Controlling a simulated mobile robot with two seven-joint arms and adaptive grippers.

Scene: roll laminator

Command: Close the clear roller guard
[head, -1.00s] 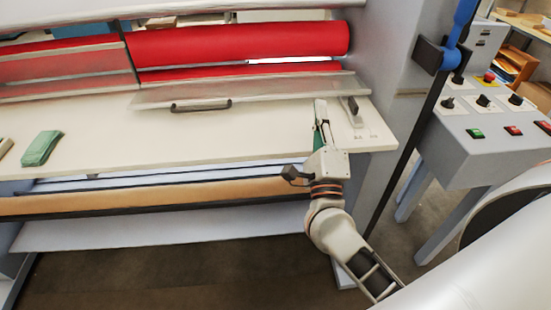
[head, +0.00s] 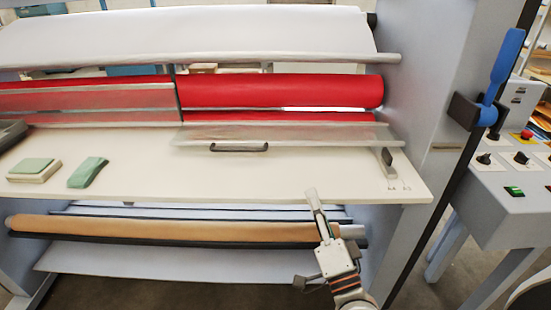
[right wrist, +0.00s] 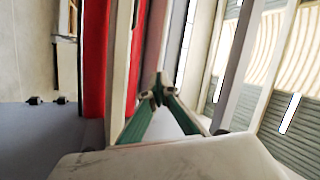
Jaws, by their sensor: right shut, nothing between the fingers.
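The clear roller guard (head: 300,134) is a see-through panel in front of the red rollers (head: 280,91). Its right section leans out over the cream table and has a dark handle (head: 239,148) on its lower edge. My right gripper (head: 313,194) is shut and empty, over the table's front edge, below and to the right of the handle and apart from it. The right wrist view shows the green-padded fingers (right wrist: 160,92) with their tips together. My left gripper is not in view.
The cream table (head: 250,182) is mostly bare in the middle. Green blocks (head: 88,172) lie at its left. A small dark lever (head: 387,157) stands at its right end. A tan roll (head: 160,228) runs below the front edge. A grey side frame (head: 430,80) and control box (head: 510,180) stand at right.

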